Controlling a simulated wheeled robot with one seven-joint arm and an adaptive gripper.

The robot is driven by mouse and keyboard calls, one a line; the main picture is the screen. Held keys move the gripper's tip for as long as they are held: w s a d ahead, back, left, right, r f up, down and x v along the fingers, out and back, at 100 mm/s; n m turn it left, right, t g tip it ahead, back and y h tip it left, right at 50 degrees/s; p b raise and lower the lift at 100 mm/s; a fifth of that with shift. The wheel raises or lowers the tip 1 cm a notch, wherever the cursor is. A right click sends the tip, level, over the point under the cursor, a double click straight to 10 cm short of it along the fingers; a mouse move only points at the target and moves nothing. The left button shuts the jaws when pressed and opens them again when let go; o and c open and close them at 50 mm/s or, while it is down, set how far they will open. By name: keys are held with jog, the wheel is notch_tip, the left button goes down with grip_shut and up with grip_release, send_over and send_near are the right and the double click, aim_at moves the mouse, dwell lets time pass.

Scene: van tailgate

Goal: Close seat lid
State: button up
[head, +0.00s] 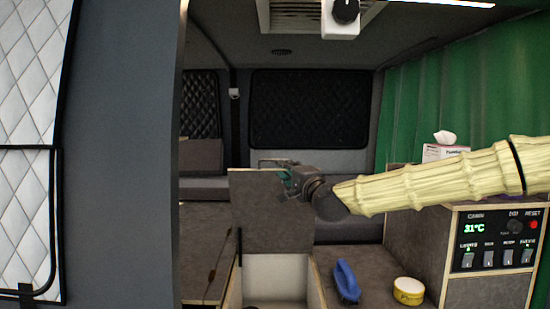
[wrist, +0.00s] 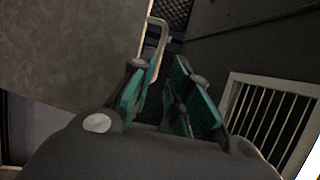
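The seat lid (head: 268,220) is a grey-brown panel standing raised, near upright, behind the open seat box (head: 315,280). The lid (wrist: 75,45) also fills the upper left of the wrist view. A pale bent bar (wrist: 152,32) shows by the lid's edge, just beyond my fingers; I cannot tell what it is fixed to. My gripper (head: 283,181) is at the lid's upper right edge. In the wrist view my gripper (wrist: 163,85) has its teal-padded fingers apart, with nothing seen between them. Whether a finger touches the lid is unclear.
A blue brush (head: 346,281) and a yellow round tin (head: 408,290) lie on the surface right of the box. A control panel (head: 497,240) and a tissue box (head: 445,152) are further right. A grey door post (head: 115,150) stands at left.

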aim_at(275, 160)
jog(key=p+x, duration=0.3)
jog(key=x, duration=0.6)
jog(key=shift+d+r, duration=0.15)
jog(key=shift+w+a, duration=0.3)
jog(key=shift+w, duration=0.35)
grip_shut()
